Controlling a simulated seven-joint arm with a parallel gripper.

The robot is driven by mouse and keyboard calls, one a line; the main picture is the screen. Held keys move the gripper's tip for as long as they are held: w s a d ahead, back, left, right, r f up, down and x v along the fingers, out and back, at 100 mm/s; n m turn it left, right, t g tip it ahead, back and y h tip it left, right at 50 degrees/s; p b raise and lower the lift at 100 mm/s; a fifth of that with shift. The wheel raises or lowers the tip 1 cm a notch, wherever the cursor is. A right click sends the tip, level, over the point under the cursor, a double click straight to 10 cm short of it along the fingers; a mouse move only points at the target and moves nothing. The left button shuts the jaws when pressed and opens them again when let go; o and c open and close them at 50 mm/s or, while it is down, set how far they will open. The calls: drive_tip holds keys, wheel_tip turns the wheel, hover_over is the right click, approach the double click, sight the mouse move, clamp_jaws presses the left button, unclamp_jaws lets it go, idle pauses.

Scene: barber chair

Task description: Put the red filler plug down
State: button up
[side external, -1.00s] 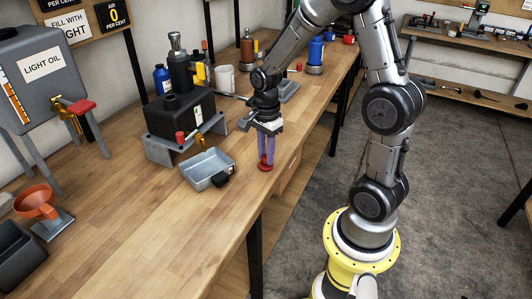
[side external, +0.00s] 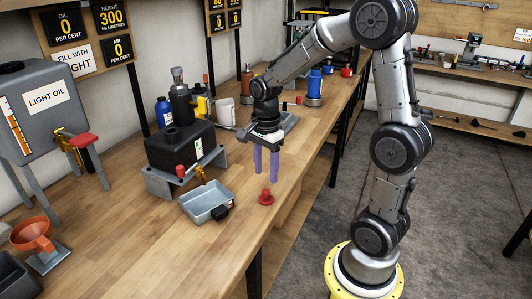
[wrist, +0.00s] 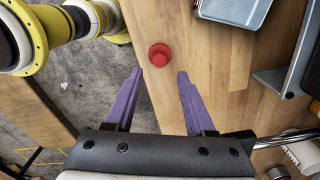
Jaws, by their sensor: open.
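The red filler plug (side external: 266,198) stands on the wooden bench top near its front edge, to the right of the grey metal pan. It also shows in the wrist view (wrist: 160,55), lying beyond my fingertips. My gripper (side external: 267,180) has two purple fingers that are apart and empty, above the plug and not touching it. In the wrist view my gripper (wrist: 159,73) is open, with only bench and floor between the fingers.
An orange funnel (side external: 33,235) is at the far left. The bench front left of the plug is clear.

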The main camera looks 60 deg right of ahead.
sight(266, 191)
wheel_tip(266, 191, up, 6)
drive_tip(key=s+a+r+n+t, duration=0.2)
drive_tip(key=s+a+n, duration=0.3)
drive_tip(key=n, duration=0.5)
drive_tip(key=s+a+r+n+t, duration=0.2)
drive_tip(key=s+a+n, duration=0.4)
drive_tip(key=n, duration=0.5)
drive_tip(key=shift+s+n+t, duration=0.3)
drive_tip(key=shift+s+t, duration=0.5)
drive_tip(key=shift+s, duration=0.25)
drive_tip(key=shift+o, duration=0.5)
